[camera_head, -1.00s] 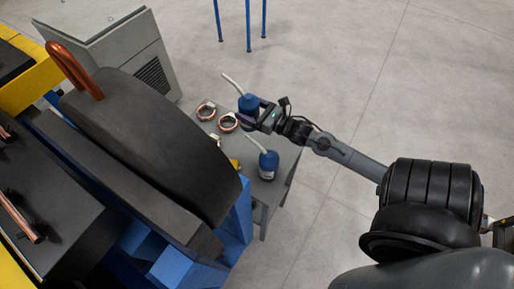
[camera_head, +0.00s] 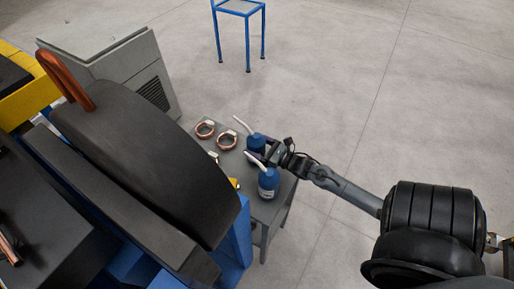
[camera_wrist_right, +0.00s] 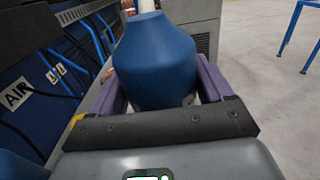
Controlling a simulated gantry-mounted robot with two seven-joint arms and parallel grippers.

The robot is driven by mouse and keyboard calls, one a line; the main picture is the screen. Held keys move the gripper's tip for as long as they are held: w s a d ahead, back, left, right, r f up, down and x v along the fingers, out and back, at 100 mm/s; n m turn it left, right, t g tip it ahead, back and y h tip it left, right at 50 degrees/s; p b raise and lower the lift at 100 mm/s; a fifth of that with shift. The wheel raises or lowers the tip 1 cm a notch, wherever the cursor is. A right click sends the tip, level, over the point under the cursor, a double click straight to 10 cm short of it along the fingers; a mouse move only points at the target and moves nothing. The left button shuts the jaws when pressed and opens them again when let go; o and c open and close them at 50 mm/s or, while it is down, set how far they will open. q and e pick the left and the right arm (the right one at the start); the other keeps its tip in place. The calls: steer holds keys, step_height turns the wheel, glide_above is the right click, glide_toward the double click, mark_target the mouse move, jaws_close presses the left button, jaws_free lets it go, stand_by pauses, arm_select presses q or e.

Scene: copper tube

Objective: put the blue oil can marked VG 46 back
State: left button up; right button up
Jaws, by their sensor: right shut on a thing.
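A blue oil can (camera_head: 257,142) with a pale spout is between the fingers of my right gripper (camera_head: 268,154) at the right side of a small grey table. In the right wrist view the blue can (camera_wrist_right: 156,60) fills the space between the purple fingers of my right gripper (camera_wrist_right: 158,92), which is shut on it. A second blue oil can (camera_head: 268,184) with a pale spout and a label stands on the table nearer to me. The VG 46 marking is not readable on either can. Whether the held can touches the table is unclear. My left gripper is not seen.
The grey table (camera_head: 262,208) also holds copper coils (camera_head: 227,140), (camera_head: 205,130). A large black and blue machine (camera_head: 130,150) stands close on the left, with a grey cabinet (camera_head: 110,60) behind. A blue stand (camera_head: 240,10) is farther back. Floor to the right is clear.

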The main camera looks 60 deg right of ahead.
steer(key=shift+f, duration=0.35)
steer(key=shift+f, duration=0.2)
steer(key=o, duration=1.5)
steer(key=shift+o, duration=0.2)
